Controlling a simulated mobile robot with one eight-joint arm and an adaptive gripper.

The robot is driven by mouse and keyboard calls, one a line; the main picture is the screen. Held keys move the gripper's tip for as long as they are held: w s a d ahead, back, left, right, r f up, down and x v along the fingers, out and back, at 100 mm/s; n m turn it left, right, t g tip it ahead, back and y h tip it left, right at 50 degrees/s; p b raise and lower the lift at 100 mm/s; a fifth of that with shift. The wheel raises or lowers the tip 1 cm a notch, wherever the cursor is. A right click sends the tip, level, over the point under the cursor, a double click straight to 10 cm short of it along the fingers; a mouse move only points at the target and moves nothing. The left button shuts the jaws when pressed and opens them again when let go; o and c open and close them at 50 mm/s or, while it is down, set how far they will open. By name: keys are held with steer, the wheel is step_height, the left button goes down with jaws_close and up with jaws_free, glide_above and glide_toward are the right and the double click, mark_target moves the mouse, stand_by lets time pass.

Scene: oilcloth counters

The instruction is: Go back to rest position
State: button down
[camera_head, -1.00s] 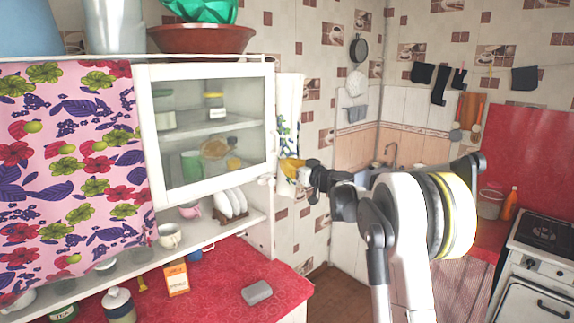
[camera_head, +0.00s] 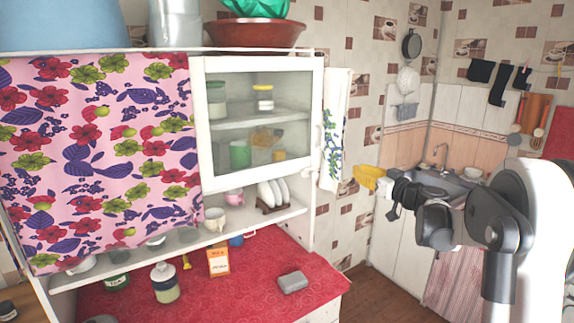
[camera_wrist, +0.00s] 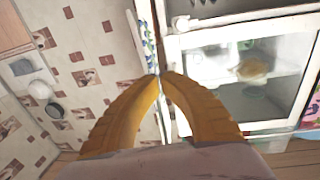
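My gripper (camera_head: 368,178) has yellow fingers and is held in the air to the right of the white cabinet (camera_head: 313,130), apart from it. In the wrist view, my gripper (camera_wrist: 165,76) has its two fingertips together, with nothing seen between them. My arm reaches in from the right side of the head view. The cabinet's glass door (camera_head: 258,118) looks shut, and it also shows in the wrist view (camera_wrist: 240,75).
A hanging towel (camera_head: 335,130) is on the cabinet's right side. The red counter (camera_head: 250,285) holds a grey block (camera_head: 292,282), an orange-white box (camera_head: 218,261) and a jar (camera_head: 165,282). A sink (camera_head: 440,182) is behind my arm. Floor shows between the counters.

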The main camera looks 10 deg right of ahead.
steer(key=s+a+f+g+b, duration=0.3)
steer(key=s+a+f+b, duration=0.15)
steer(key=s+a, duration=0.5)
steer(key=s+a+f+g+b, duration=0.35)
steer(key=s+a+f, duration=0.35)
steer(key=a, duration=0.4)
steer(key=s+f+m+g+h+b, duration=0.1)
steer(key=s+f+g+h+b, duration=0.1)
steer(key=s+f, duration=0.6)
steer(key=s+a+f+m+g+h+b, duration=0.1)
steer(key=s+f+b, duration=0.3)
steer(key=s+f, duration=0.5)
steer(key=s+m+g+h, duration=0.1)
steer(key=s, duration=0.6)
steer(key=shift+s+a+f+h, duration=0.2)
steer(key=shift+s+a+h, duration=0.05)
steer(key=shift+s+h, duration=0.1)
